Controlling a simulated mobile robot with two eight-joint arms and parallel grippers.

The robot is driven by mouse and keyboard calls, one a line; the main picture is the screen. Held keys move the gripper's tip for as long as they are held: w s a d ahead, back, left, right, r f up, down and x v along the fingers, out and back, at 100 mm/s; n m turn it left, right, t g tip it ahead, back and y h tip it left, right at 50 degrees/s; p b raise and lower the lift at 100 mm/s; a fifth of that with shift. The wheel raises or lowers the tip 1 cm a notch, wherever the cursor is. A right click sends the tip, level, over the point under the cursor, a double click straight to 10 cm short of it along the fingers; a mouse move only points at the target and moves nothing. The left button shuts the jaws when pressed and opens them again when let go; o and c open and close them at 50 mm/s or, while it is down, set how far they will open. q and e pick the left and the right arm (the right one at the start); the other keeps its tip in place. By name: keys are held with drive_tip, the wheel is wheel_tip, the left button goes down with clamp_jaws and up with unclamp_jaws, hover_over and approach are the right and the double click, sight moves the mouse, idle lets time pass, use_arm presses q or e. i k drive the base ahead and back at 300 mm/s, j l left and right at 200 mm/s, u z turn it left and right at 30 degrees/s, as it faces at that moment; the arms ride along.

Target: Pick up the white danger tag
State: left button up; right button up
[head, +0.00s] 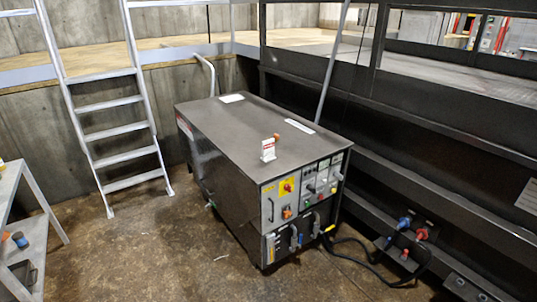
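The white danger tag (268,150) is a small white piece with red markings. It stands near the front edge of the top of a dark grey metal cabinet (235,132), in the middle of the head view. A small orange-red item (277,136) shows just behind it, and I cannot tell whether the two are joined. Neither of my grippers is in view.
The cabinet front has switches, a yellow panel with a red knob (288,187) and black cables (350,262) running right. A ladder (115,110) leans at the left, beside a grey bench (25,235). Dark machinery (430,150) fills the right. Floor in front is mostly clear.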

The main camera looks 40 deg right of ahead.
sight(267, 146)
drive_tip(key=i+l+z, duration=0.15)
drive_tip(key=i+l, duration=0.15)
drive_tip(key=l, duration=0.25)
drive_tip(key=i+l+z, duration=0.1)
drive_tip(key=i+l, duration=0.2)
drive_tip(key=l, duration=0.25)
drive_tip(key=i+l+z, duration=0.15)
drive_tip(key=i+l, duration=0.2)
drive_tip(key=l, duration=0.15)
drive_tip(key=i+l+z, duration=0.1)
drive_tip(key=i+l, duration=0.25)
drive_tip(key=l, duration=0.15)
drive_tip(key=i+z, duration=0.1)
drive_tip(key=i, duration=0.6)
